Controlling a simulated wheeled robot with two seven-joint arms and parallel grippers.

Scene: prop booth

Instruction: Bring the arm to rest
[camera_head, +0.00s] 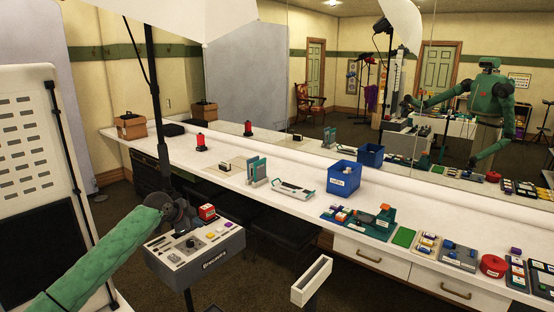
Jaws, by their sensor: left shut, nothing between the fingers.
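My left arm comes in from the left in a green sleeve. Its dark left gripper (188,226) is shut and empty. It is over the left part of a grey console box (196,264) on a stand; I cannot tell whether it touches the box. My right gripper does not show directly.
A long white counter (222,171) runs along a mirror, which reflects me. It bears a blue bin (343,178), a red lamp-like item (201,142) and several small trays. A narrow pale tray (311,281) stands right of the console. A white perforated board (28,135) is at left.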

